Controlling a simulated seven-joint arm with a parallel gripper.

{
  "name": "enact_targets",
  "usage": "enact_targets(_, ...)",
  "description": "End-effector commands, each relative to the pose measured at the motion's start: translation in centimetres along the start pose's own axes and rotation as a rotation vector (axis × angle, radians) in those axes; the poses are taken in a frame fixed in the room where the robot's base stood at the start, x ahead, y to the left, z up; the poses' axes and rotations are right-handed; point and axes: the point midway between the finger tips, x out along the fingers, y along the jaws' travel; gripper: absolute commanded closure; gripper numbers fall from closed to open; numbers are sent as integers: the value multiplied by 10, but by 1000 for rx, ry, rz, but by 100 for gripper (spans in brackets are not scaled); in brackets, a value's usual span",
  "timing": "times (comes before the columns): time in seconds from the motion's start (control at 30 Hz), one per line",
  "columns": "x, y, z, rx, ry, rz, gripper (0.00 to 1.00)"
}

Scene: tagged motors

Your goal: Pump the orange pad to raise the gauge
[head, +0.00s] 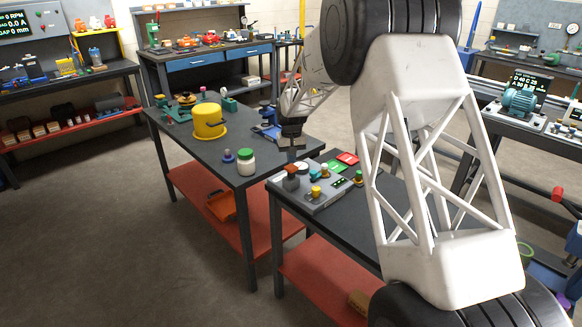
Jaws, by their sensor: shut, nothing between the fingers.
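The orange pad (291,169) is a small orange-red cap on the left part of a grey control box (318,203), on the near dark table. My gripper (292,156) points down just above the pad, with its fingers shut and empty. I cannot tell whether the fingertips touch the pad. A small dark display with green marks (340,183) is on the box's right side. I cannot tell whether it is the gauge, and no reading is legible.
A white jar with a green lid (246,162) and a yellow pot (208,121) stand on the adjoining table. My arm hides much of the right side.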

Motion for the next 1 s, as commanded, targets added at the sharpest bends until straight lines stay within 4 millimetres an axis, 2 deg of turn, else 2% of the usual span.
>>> enact_targets(1.0,36,0,0,0,-1,0,100)
